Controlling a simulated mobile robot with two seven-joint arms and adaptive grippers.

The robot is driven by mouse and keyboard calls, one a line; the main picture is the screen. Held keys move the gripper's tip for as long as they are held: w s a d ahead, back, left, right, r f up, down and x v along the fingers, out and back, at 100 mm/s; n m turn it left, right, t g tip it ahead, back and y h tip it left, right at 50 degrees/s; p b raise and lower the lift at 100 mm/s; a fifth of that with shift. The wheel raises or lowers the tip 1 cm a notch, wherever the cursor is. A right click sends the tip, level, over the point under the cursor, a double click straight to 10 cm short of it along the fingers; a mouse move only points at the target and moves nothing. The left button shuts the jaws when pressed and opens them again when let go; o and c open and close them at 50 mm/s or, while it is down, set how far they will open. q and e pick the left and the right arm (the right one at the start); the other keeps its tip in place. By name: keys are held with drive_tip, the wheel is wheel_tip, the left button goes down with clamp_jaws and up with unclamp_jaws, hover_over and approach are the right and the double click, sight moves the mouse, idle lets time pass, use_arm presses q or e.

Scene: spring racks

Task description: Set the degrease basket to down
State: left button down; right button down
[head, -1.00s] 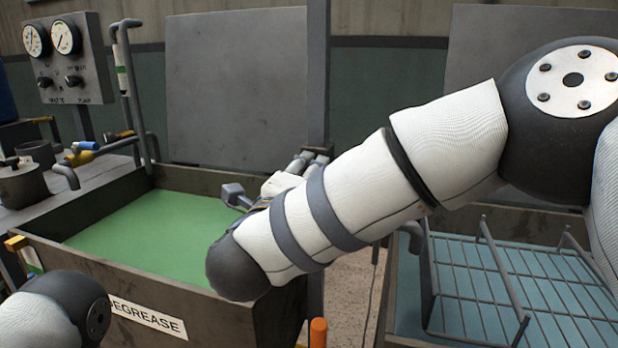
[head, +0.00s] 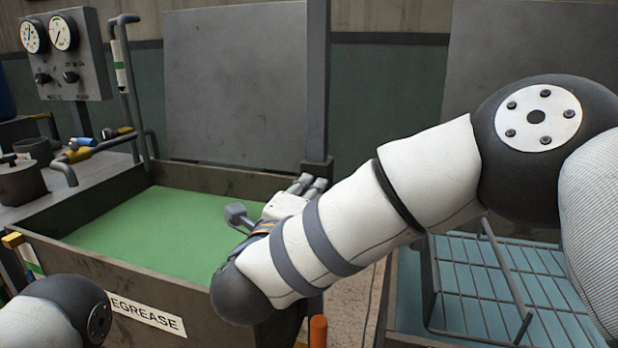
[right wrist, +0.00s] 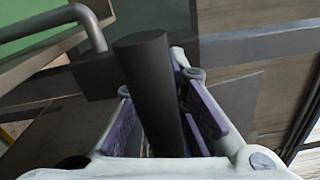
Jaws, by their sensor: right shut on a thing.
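The degrease tank (head: 180,306) holds green liquid (head: 150,225) and carries a label reading DEGREASE, partly hidden by my left arm. No basket shows in the green liquid. A grey upright post (head: 318,85) stands at the tank's right rear corner, with a dark block (head: 317,170) around it. My right gripper (head: 308,184) is right beside this block, partly hidden behind my forearm. In the right wrist view, the gripper (right wrist: 155,90) is shut on a dark round handle (right wrist: 148,75), which stands between its fingers. My left gripper is out of view.
A wire basket (head: 470,283) sits in a blue tank at the right. An orange-tipped post (head: 318,330) stands between the tanks. A gauge panel (head: 62,60), pipes and valves (head: 85,150) are at the left. A grey panel (head: 235,80) stands behind the green tank.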

drive_tip(key=shift+f, duration=0.5)
drive_tip(key=c, duration=1.7)
unclamp_jaws()
drive_tip(key=shift+a, duration=0.1)
drive_tip(key=shift+o, duration=0.5)
drive_tip(key=shift+r, duration=0.1)
drive_tip(key=shift+r, duration=0.1)
drive_tip(key=v, duration=1.2)
drive_tip(key=shift+r, duration=0.1)
